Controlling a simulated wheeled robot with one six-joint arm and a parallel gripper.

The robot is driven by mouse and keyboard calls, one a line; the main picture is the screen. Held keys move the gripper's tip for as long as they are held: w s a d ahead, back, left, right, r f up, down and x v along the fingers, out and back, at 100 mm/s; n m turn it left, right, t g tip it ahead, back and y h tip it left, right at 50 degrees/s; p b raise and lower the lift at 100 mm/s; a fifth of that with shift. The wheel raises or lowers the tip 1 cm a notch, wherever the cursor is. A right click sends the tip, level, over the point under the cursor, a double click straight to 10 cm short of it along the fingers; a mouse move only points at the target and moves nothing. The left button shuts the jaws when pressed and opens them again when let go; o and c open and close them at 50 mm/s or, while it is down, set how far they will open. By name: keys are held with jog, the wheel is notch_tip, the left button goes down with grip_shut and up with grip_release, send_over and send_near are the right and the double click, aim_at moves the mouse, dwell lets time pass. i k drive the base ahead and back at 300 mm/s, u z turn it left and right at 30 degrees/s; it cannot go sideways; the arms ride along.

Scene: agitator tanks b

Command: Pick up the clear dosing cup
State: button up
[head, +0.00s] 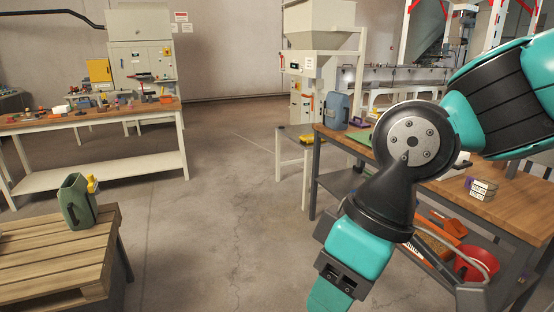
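I cannot make out the clear dosing cup anywhere in the head view. My teal and black arm crosses the right side and hides part of the workbench (449,192) behind it. The arm runs down out of the bottom edge. I do not see my gripper's fingers, so its opening and whatever it may hold are hidden.
A green jug (77,203) stands on a wooden pallet table (62,252) at left. A cluttered bench (130,116) stands at the back left. A blue-grey jug (337,111) is on the right workbench. The middle floor is clear.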

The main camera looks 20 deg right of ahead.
aim_at(484, 189)
jog(key=z, duration=0.8)
jog(key=i, duration=0.95)
jog(key=z, duration=0.8)
jog(key=i, duration=1.15)
jog(key=z, duration=0.05)
